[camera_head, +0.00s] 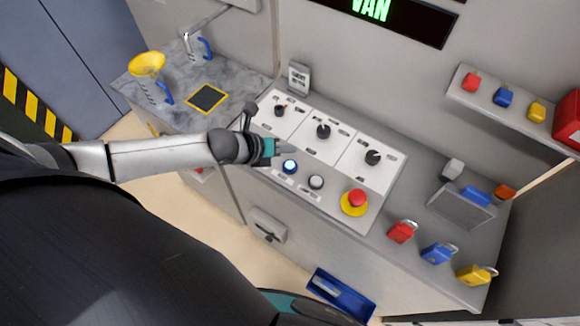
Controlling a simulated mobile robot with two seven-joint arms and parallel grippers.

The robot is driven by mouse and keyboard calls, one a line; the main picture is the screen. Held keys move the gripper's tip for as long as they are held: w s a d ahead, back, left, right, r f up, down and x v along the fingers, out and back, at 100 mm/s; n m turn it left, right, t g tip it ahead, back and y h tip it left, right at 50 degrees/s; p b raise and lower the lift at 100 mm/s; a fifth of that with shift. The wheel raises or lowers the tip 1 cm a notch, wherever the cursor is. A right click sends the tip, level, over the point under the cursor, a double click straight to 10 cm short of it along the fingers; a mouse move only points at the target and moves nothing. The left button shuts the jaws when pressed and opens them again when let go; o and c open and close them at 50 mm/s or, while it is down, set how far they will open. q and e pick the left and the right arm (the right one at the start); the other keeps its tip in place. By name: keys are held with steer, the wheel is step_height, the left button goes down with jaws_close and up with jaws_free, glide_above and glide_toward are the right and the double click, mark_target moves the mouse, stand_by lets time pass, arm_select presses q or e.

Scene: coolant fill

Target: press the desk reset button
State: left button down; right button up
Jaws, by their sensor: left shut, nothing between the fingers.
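The desk control panel (335,172) carries a blue lit button (290,166), a white button (316,182) and a red mushroom button (357,198) on a yellow base. The labels are too small to read, so I cannot tell which button is marked reset. My left gripper (287,150) is shut and empty, its fingertips just behind the blue button in the picture. I cannot tell whether they touch the panel. My right gripper is not in view.
Three rotary knobs, one of them here (323,131), line the panel's back. Red (402,231), blue (438,252) and yellow (476,274) padlocks lie on the desk at right. A marble counter with a yellow funnel (147,65) is at left. A blue bin (340,294) sits below.

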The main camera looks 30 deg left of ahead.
mark_target(287, 168)
arm_select(q)
step_height(287, 168, down, 4)
steer(key=b, duration=0.2)
steer(key=shift+r+b, duration=0.15)
steer(key=shift+b, duration=0.2)
steer(key=shift+f+b, duration=0.45)
steer(key=shift+f, duration=0.2)
stand_by(1.1)
steer(key=shift+f+b, duration=0.3)
steer(key=shift+f, duration=0.1)
steer(key=shift+f+b, duration=0.4)
steer(key=shift+f, duration=0.15)
stand_by(0.5)
steer(key=shift+r, duration=0.1)
steer(key=shift+r+p, duration=0.85)
steer(key=shift+p, duration=0.15)
